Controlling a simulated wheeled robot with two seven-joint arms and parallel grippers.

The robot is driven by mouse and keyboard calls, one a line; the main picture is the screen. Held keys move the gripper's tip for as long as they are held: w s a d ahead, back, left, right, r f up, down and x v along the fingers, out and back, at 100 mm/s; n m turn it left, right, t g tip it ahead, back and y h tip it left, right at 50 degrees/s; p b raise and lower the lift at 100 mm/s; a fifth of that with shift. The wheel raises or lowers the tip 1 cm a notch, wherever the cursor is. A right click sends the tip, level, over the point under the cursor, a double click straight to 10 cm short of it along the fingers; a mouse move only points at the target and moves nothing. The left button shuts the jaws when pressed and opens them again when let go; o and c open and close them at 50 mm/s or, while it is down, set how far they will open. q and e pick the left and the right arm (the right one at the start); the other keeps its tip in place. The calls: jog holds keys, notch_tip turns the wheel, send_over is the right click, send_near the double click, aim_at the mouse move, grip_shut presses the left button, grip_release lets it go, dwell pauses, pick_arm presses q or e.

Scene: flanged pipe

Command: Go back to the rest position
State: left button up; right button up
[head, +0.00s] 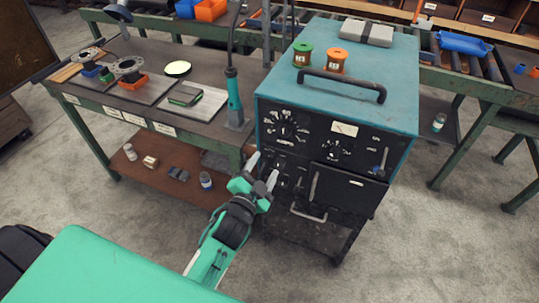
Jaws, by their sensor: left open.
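My left gripper (262,169) is open and empty in the head view. It is in front of the teal machine cabinet (400,62), near the left side of its black dial panel (318,138). I cannot tell whether the fingertips touch the panel. My green arm comes up from the lower left. My right gripper is not in view.
A workbench (150,118) stands at the left with flanged parts (128,68) and a teal torch-like tool (233,95) on it. Green and orange spools (334,60) sit on the cabinet. A roller conveyor (480,68) runs behind. The grey floor (440,240) at the right is clear.

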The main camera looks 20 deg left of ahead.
pick_arm(q)
jog(key=s+f+n+g, duration=0.1)
jog(key=s+f+g, duration=0.25)
jog(key=f, duration=0.95)
jog(key=s+f+n+g, duration=0.15)
jog(key=s+f, duration=0.25)
jog(key=f, duration=0.8)
jog(key=s+f+g, duration=0.3)
jog(key=f, duration=1)
jog(key=s+a+f+n+g, duration=0.1)
jog(key=s+a+f+g, duration=0.1)
jog(key=s+f, duration=0.5)
jog(key=s+a+f+n+g, duration=0.2)
jog(key=s+f+g, duration=0.2)
jog(key=s+f, duration=0.4)
jog(key=s+a+f+n+g, duration=0.1)
jog(key=s+f, duration=0.6)
jog(key=s, duration=1.2)
jog(key=shift+a+f+g+y, duration=0.15)
jog(key=shift+a+g+y, duration=0.15)
jog(key=shift+a+g, duration=0.6)
jog(key=shift+d+n, duration=0.15)
jog(key=shift+n, duration=0.1)
